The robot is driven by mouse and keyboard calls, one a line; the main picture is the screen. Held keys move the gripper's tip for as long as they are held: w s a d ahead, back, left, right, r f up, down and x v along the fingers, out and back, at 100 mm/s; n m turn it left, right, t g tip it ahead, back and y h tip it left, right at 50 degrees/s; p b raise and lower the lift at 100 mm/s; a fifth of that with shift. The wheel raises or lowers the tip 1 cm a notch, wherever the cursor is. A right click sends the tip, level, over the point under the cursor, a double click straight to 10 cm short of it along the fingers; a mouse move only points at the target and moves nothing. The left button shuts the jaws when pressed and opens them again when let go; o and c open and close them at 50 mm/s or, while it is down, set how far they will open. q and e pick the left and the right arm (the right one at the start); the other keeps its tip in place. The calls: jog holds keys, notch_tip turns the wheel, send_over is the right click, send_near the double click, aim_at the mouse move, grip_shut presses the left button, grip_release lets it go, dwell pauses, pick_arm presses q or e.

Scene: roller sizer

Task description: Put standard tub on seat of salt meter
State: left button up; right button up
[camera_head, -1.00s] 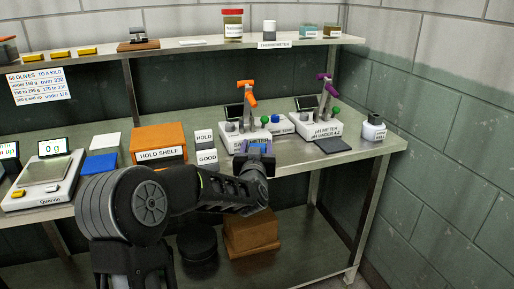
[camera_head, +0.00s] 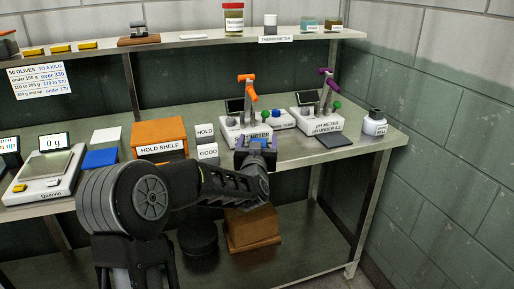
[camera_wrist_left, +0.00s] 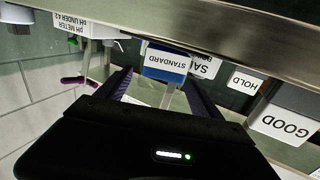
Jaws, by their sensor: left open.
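The standard tub (camera_wrist_left: 166,64), blue with a white STANDARD label, shows between the two fingers in the left wrist view. In the head view it is a small blue patch (camera_head: 257,147), mostly hidden by my left gripper. My left gripper (camera_head: 256,144) is open at the front edge of the table, its purple-edged fingers on either side of the tub; the fingers also show in the wrist view (camera_wrist_left: 158,78). I cannot tell whether they touch it. The salt meter (camera_head: 231,128), white with an orange-topped arm, stands just behind the gripper. Its seat is not clearly visible.
The pH meter (camera_head: 318,127) with a purple-topped arm stands right of the salt meter, a dark pad (camera_head: 335,141) before it. The GOOD and HOLD blocks (camera_head: 206,142) and orange hold shelf (camera_head: 159,134) are left. A white bottle (camera_head: 374,124) stands far right.

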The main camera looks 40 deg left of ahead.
pick_arm(q)
jog(key=v, duration=1.2)
jog(key=shift+b, duration=0.3)
jog(key=d+f+m+g+h, duration=0.1)
jog(key=d+f+g+h, duration=0.15)
jog(key=d+f, duration=0.55)
jog(key=s+d+f+m+g+h, duration=0.1)
jog(key=d+f+h, duration=0.3)
jog(key=f, duration=0.8)
jog(key=d+f+m+g+h, duration=0.1)
jog(key=d+f+h, duration=0.2)
jog(key=d+f, duration=0.5)
jog(key=s+d+f+g+h, duration=0.1)
jog(key=s+d+f+g, duration=0.2)
jog(key=s+d+f, duration=0.2)
jog(key=s+d+f+m+g+h, duration=0.1)
jog(key=s+d+f+g+h, duration=0.1)
jog(key=s+d+f, duration=0.3)
jog(key=s+d+f+g+h, duration=0.1)
jog(key=s+d+f+g, duration=0.4)
jog(key=s+f, duration=0.5)
jog(key=s, duration=0.5)
jog(key=shift+d+f+m, duration=0.25)
jog(key=shift+m, duration=0.15)
jog(key=shift+s+h, duration=0.1)
jog(key=shift+h, duration=0.15)
